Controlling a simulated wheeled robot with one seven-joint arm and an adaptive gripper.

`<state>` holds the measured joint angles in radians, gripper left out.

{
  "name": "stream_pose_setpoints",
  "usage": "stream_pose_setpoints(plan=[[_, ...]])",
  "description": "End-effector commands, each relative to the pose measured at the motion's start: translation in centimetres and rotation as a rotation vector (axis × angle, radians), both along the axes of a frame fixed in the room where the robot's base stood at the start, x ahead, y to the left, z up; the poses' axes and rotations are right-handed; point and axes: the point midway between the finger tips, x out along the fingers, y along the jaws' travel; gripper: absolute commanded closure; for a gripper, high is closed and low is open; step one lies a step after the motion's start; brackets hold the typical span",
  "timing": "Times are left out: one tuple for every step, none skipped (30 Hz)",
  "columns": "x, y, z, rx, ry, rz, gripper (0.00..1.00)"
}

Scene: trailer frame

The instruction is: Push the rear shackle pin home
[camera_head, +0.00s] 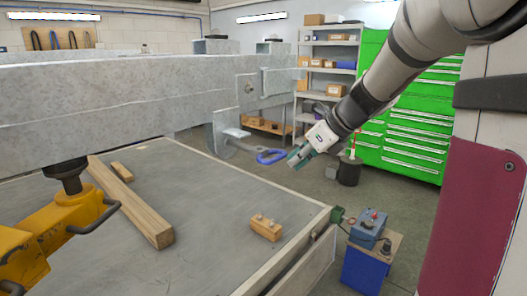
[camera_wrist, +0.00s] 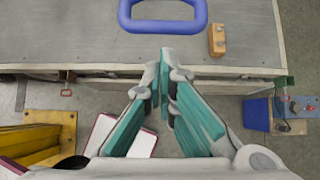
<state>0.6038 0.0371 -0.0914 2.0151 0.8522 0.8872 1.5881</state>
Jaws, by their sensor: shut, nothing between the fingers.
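The shackle pin shows as a blue loop handle (camera_head: 271,156) beside a grey curved bracket (camera_head: 219,138) under the end of the steel beam. A short grey piece shows between bracket and handle; how far the pin sits in its hole cannot be told. In the wrist view the blue handle (camera_wrist: 165,26) lies at the top, ahead of the fingertips. My gripper (camera_head: 296,158), with teal fingers, is just right of the handle, apart from it. It is shut and empty; its fingertips (camera_wrist: 159,68) come close together in the wrist view.
The galvanized beam (camera_head: 100,98) runs above a grey bench (camera_head: 215,205). A wooden block (camera_head: 265,228) and a long timber (camera_head: 135,205) lie on it. A yellow jack (camera_head: 45,235) stands at left. A blue box (camera_head: 365,265) stands at the lower right.

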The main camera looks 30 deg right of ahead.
Motion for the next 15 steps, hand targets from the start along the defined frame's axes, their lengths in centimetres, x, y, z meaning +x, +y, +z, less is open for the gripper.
stream_pose_setpoints(plan=[[0.4, 0.2, 0.0, 0.000, 0.001, 0.000, 1.00], [0.7, 0.3, -0.1, 0.000, 0.001, 0.000, 1.00], [1.0, 0.4, -0.2, 0.001, 0.001, 0.000, 1.00], [1.2, 0.5, -0.2, 0.001, 0.001, 0.000, 1.00], [1.4, 0.6, -0.2, 0.001, 0.001, 0.000, 1.00], [1.5, 0.6, -0.3, 0.001, 0.000, -0.001, 1.00], [1.6, 0.6, -0.3, 0.001, 0.000, -0.001, 1.00], [1.7, 0.7, -0.3, 0.000, 0.000, -0.001, 1.00], [1.7, 0.7, -0.3, 0.000, 0.000, -0.001, 1.00], [1.8, 0.7, -0.3, 0.000, 0.000, -0.001, 1.00], [1.8, 0.7, -0.3, 0.000, 0.000, -0.001, 1.00], [1.8, 0.7, -0.3, 0.000, 0.000, -0.001, 1.00], [1.8, 0.7, -0.3, 0.000, 0.000, -0.001, 1.00], [1.8, 0.7, -0.3, 0.000, 0.000, -0.001, 1.00], [1.8, 0.7, -0.3, 0.000, 0.000, -0.001, 1.00]])
